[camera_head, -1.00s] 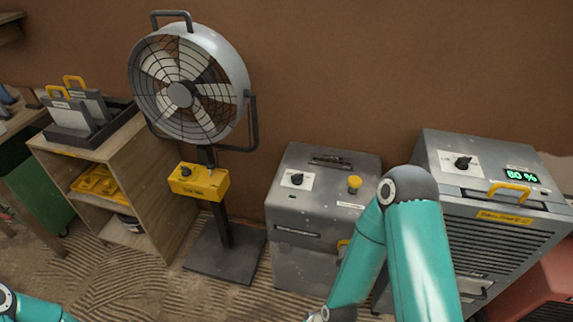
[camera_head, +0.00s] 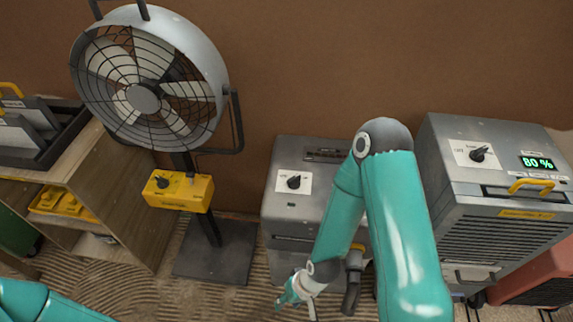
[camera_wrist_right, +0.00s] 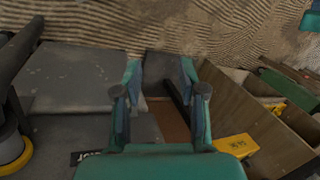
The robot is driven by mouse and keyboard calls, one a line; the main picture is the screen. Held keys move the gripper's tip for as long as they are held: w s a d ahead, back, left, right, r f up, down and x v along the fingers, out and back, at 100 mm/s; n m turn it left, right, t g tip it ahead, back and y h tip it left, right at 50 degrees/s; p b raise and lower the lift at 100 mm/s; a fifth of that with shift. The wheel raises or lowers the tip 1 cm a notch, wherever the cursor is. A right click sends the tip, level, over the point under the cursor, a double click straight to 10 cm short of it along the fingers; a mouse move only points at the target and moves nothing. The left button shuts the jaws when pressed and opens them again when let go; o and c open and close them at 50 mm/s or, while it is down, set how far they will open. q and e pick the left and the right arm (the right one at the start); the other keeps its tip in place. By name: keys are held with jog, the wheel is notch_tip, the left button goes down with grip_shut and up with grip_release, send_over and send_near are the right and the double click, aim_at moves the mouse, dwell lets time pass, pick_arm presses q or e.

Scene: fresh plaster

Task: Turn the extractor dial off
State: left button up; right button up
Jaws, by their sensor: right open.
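The extractor looks to be the middle grey cabinet (camera_head: 283,215). Its black dial (camera_head: 293,182) sits on a white plate on the sloping top; its exact setting is too small to read. My right gripper (camera_head: 287,299) hangs low in front of the cabinet, well below the dial and apart from it. In the right wrist view its two fingers (camera_wrist_right: 161,78) are spread with nothing between them. A grey top with a black label ending in "TOR" (camera_wrist_right: 86,156) lies there, left of the fingers. My left arm crosses the lower left corner; its gripper is out of view.
A fan (camera_head: 143,98) with a yellow control box (camera_head: 180,191) stands left of the cabinet. A grey unit (camera_head: 492,205) showing 80 % and bearing its own dial (camera_head: 479,153) stands right. A wooden shelf (camera_head: 130,205) is far left. My right arm covers the cabinet's right part.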

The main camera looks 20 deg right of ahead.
pick_arm(q)
jog(key=shift+w+d, duration=0.1)
jog(key=shift+w, duration=0.4)
pick_arm(e)
jog(key=shift+w+d, duration=0.1)
jog(key=shift+w, duration=0.3)
